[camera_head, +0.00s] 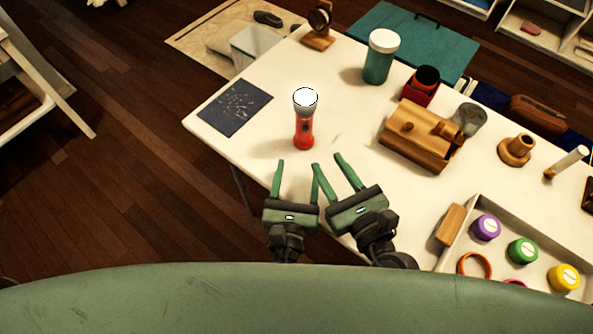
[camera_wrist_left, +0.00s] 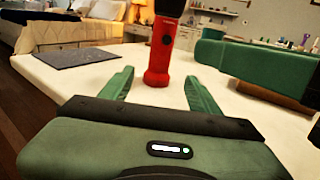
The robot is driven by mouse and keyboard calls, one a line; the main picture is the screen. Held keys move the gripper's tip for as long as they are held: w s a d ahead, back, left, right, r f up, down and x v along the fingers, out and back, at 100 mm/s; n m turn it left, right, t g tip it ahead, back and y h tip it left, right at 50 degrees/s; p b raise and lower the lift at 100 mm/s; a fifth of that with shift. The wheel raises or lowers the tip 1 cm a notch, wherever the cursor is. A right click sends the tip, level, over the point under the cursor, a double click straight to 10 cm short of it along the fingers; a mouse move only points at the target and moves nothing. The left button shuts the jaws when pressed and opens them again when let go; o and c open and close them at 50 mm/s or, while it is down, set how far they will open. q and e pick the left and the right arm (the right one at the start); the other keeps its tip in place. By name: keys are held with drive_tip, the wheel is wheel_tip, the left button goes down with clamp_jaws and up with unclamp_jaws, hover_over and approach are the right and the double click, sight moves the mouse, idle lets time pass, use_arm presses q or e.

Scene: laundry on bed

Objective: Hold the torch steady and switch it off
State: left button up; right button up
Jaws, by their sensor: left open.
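The red torch (camera_head: 304,128) stands upright on the white table, its pale lens end up and bright white. In the left wrist view the torch (camera_wrist_left: 160,58) stands just beyond the fingertips, with a dark switch on its side; its top is cut off. My left gripper (camera_head: 297,164) is open and empty, short of the torch on the near side. The left gripper (camera_wrist_left: 158,82) also shows its two green fingers apart in the wrist view. My right gripper (camera_head: 326,160) is open and empty, close beside the left one, to the right and short of the torch.
A dark blue sheet (camera_head: 235,107) lies left of the torch. A green jar (camera_head: 380,58), a red container (camera_head: 422,86) and a wooden box (camera_head: 418,140) stand to the right. A white tray (camera_head: 478,262) with colored lids is at the near right. Table around the torch is clear.

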sight(303, 138)
use_arm(q)
drive_tip(key=w, duration=0.7)
drive_tip(key=w+d, duration=0.1)
drive_tip(key=w, duration=0.3)
drive_tip(key=shift+w, duration=0.35)
clamp_jaws()
use_arm(e)
clamp_jaws()
idle(3.5)
